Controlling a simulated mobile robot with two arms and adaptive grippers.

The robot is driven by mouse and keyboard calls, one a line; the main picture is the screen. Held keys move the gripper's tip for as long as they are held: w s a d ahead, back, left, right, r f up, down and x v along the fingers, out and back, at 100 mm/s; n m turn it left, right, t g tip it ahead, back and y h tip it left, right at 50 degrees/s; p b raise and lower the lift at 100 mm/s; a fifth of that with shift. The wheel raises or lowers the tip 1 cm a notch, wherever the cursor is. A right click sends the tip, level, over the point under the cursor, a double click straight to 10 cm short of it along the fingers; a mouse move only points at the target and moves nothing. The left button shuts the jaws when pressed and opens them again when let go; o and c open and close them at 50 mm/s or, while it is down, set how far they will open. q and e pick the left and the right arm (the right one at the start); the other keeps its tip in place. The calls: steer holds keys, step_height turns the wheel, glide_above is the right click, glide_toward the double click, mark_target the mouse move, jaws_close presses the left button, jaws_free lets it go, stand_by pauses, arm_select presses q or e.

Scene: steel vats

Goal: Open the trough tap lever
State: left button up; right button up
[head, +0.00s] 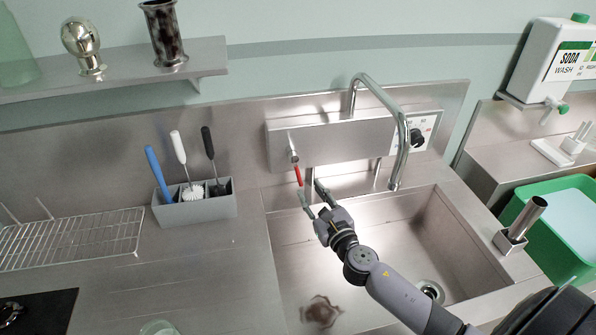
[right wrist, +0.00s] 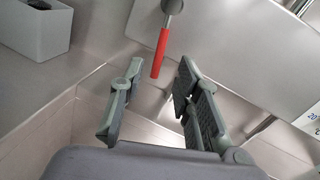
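The tap lever (head: 298,175) has a red handle and hangs down from the left end of the steel tap panel (head: 333,147) above the trough (head: 402,215). In the right wrist view the red lever (right wrist: 159,52) hangs beyond the fingertips, in line with the gap between them. My right gripper (head: 313,193) is open and empty, just below and right of the lever in the head view. In the right wrist view its two fingers (right wrist: 160,80) stand apart. The curved spout (head: 386,103) rises from the panel. My left gripper is out of view.
A grey caddy (head: 194,205) with several brushes stands left of the trough. A wire rack (head: 72,240) lies farther left. A dial (head: 417,138) sits on the panel's right end. A soda wash container (head: 545,62) and green tub (head: 553,225) are at right.

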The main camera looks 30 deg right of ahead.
mark_target(299, 176)
steer(key=w, duration=0.8)
steer(key=shift+w+d, duration=0.25)
steer(key=shift+w, duration=0.15)
steer(key=shift+c, duration=0.4)
jaws_close()
